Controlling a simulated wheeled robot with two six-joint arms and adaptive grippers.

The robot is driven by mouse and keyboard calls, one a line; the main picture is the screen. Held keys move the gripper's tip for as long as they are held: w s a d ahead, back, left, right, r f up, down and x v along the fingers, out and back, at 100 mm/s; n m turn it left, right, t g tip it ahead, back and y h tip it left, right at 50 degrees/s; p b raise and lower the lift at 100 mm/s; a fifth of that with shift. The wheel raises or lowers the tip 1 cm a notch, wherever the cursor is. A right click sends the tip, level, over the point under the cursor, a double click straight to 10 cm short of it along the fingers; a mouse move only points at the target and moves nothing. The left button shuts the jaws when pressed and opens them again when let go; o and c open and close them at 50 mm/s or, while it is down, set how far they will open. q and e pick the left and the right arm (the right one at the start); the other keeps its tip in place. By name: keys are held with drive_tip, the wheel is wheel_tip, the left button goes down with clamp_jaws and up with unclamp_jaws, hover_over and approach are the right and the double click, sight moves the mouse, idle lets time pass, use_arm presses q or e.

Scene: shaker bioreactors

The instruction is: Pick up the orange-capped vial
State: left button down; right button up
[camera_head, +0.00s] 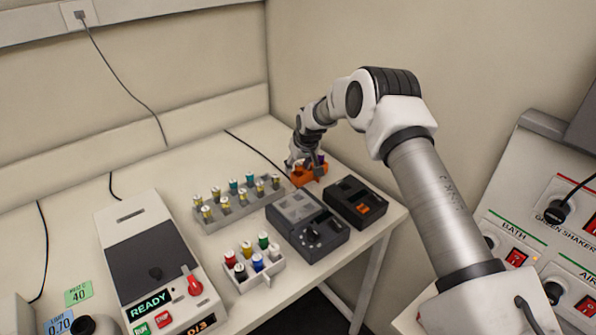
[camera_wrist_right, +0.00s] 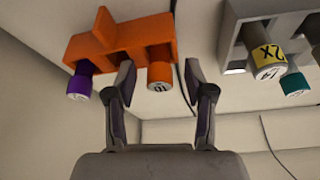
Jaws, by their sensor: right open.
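The orange-capped vial (camera_wrist_right: 160,76) sits in an orange rack (camera_wrist_right: 122,40) in the right wrist view, its cap end showing. A purple-capped vial (camera_wrist_right: 80,84) sits in the same rack to its left. My right gripper (camera_wrist_right: 158,78) is open, with one finger on each side of the orange cap; I cannot tell whether they touch it. In the head view my right gripper (camera_head: 302,164) is at the orange rack (camera_head: 311,175) near the table's back right corner, and partly hides it. The orange cap cannot be made out there. My left gripper is not in view.
A grey rack of several vials (camera_head: 226,212) stands left of the orange rack. Two dark devices (camera_head: 312,238) (camera_head: 372,196) stand in front of it. A white rack with several coloured caps (camera_head: 262,280) and a shaker (camera_head: 150,250) stand nearer. Walls (camera_head: 350,40) close the back.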

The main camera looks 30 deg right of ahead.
sight(299, 164)
drive_tip(key=shift+s+r, duration=0.2)
drive_tip(key=shift+c, duration=1.1)
drive_tip(key=shift+s+r, duration=0.15)
drive_tip(key=shift+s, duration=0.05)
drive_tip(key=c, duration=0.7)
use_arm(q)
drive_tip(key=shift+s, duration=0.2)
use_arm(e)
drive_tip(key=shift+w, duration=0.1)
